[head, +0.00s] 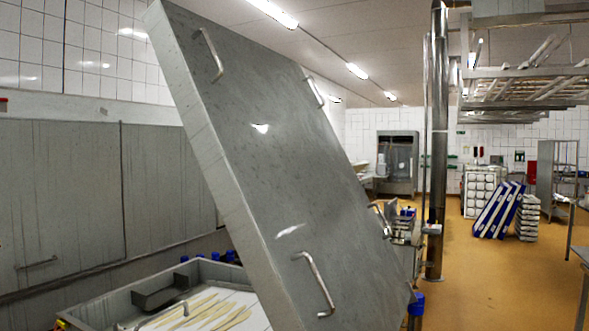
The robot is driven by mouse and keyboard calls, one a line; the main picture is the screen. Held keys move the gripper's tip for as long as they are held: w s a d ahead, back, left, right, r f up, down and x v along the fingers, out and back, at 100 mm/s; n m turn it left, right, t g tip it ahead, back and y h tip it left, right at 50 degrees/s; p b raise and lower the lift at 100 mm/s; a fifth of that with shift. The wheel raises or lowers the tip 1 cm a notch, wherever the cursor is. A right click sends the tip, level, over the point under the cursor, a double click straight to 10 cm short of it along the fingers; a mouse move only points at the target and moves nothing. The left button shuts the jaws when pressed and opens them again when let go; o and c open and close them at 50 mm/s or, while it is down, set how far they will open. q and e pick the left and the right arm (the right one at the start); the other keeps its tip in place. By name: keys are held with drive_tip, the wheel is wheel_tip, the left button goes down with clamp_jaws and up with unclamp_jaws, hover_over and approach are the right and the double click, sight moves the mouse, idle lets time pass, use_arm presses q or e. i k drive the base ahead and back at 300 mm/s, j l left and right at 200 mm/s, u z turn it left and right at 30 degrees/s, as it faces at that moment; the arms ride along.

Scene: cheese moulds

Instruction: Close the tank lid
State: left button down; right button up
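The tank lid (262,150) is a large grey metal slab with several bar handles, standing raised and steeply tilted across the middle of the head view. One handle (316,284) is near its lower edge, and another (211,54) is near its upper left. The tank (95,308) shows at the lower left, open, with whitish contents and pale strips inside. The lid hides part of the tank's right side. Neither of my grippers shows in the head view.
Grey panels (62,190) line the left wall. A steel post (436,150) stands right of the lid. Blue-and-white moulds (497,210) lean further back. The orange floor (480,285) at the right is largely clear. An overhead rack (525,88) hangs at the upper right.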

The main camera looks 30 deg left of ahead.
sight(313, 248)
drive_tip(key=i+l+z, duration=0.1)
drive_tip(key=i+z, duration=0.25)
drive_tip(key=i, duration=0.55)
drive_tip(key=i+j+z, duration=0.2)
drive_tip(key=i+z, duration=0.15)
drive_tip(key=i, duration=0.55)
drive_tip(key=i+l+u, duration=0.1)
drive_tip(key=i+u, duration=0.25)
drive_tip(key=i+l+u, duration=0.35)
drive_tip(key=i, duration=0.15)
drive_tip(key=i+l+u, duration=0.2)
drive_tip(key=i+u, duration=0.2)
